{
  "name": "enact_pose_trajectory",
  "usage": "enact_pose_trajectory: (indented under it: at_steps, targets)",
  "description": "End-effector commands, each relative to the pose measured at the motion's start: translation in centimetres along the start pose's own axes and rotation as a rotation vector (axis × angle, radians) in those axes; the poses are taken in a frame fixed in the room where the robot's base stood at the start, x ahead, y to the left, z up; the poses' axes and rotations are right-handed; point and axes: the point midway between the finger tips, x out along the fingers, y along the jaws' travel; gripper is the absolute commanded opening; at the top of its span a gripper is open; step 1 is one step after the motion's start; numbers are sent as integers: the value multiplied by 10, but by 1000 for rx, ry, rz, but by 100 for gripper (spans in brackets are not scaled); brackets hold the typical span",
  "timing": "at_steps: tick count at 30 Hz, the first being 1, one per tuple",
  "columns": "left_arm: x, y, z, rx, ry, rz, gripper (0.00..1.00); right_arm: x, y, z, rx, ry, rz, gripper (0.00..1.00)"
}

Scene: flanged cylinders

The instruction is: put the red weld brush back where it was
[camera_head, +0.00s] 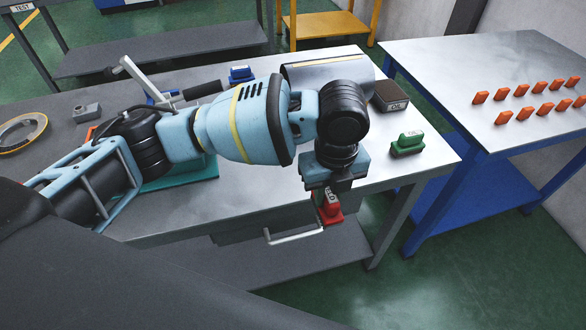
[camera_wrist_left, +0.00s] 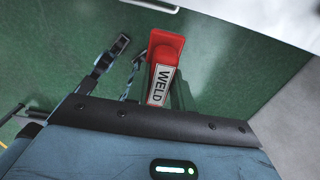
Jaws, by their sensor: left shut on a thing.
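The red weld brush (camera_head: 329,212) is held in my left gripper (camera_head: 327,192), which is shut on it. In the head view the brush hangs below the gripper, in front of the grey workbench's (camera_head: 250,205) front edge, near the drawer handle. In the left wrist view the brush (camera_wrist_left: 166,52) shows its red body and a white label reading WELD, with green floor behind it. The gripper's fingers are largely hidden by the wrist and the brush. My right gripper is not in view.
A green brush (camera_head: 407,144), a dark labelled block (camera_head: 390,96) and a blue brush (camera_head: 241,74) stand on the bench. A curved metal sheet (camera_head: 325,75) lies at the back. A blue-framed table (camera_head: 450,70) with orange pieces is at right. The bench's front right is bare.

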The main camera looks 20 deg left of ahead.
Motion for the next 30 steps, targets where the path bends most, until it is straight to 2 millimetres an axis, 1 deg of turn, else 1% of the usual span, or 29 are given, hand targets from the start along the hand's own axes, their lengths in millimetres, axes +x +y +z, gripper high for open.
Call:
enact_pose_trajectory:
  at_steps: [1,9,15,19,21,26,28,30]
  targets:
    - [0,2,11,-6,-2,1,2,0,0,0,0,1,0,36]
    - [6,13,72,-8,-2,1,2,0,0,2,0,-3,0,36]
    - [10,20,113,-5,0,1,2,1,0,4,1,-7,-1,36]
    - [12,22,128,-3,-1,-1,2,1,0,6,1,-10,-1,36]
    - [12,23,132,-1,-1,-1,2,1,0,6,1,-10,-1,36]
    - [12,23,134,0,-1,-1,2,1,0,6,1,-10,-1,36]
    - [12,24,138,-2,-1,0,2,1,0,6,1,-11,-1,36]
    - [13,26,147,-5,-1,0,2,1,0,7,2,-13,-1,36]
